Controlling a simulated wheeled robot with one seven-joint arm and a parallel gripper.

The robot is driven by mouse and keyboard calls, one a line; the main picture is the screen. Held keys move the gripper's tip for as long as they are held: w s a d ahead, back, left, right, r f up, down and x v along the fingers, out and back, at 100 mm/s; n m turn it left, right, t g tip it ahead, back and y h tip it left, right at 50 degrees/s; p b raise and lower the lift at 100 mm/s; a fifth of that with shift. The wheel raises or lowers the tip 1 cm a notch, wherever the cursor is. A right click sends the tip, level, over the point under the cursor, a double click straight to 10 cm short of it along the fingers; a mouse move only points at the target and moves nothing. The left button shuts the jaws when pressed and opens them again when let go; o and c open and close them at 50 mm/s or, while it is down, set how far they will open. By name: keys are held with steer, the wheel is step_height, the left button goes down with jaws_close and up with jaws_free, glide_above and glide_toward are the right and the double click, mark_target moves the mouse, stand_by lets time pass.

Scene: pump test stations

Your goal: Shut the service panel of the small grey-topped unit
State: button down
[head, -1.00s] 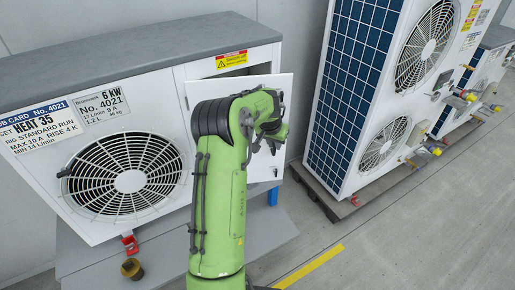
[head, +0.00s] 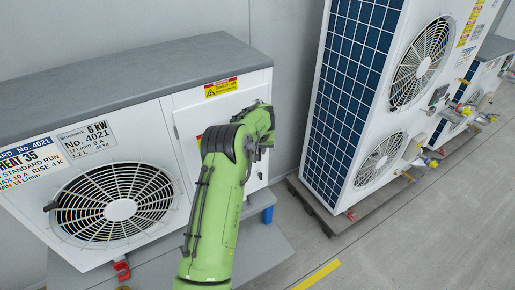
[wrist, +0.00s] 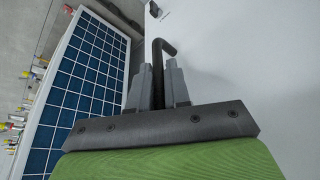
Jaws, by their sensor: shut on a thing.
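The small grey-topped unit (head: 130,75) is white with a round fan grille. Its service panel (head: 188,122), right of the fan, looks flush or nearly flush with the front in the head view. A small gap cannot be ruled out, since my arm covers much of the panel. My gripper is at the panel's right part, mostly hidden behind the arm. In the wrist view my gripper (wrist: 158,65) is shut on a dark bent rod (wrist: 157,72), whose hooked end points right. A broad white surface (wrist: 240,60) fills the right side there. Whether the rod is fixed to it is unclear.
A tall white unit with a blue grid side (head: 345,100) stands to the right on a pallet. Further units and coloured pipe fittings are beyond it. A grey plinth (head: 265,245) lies under the small unit. Floor with a yellow line (head: 318,275) is clear in front.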

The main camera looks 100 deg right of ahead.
steer(key=shift+w+d+r, duration=0.1)
steer(key=c, duration=1.4)
jaws_free()
steer(key=shift+c, duration=0.2)
steer(key=v, duration=1.5)
steer(key=shift+r+p, duration=0.3)
steer(key=shift+p, duration=0.05)
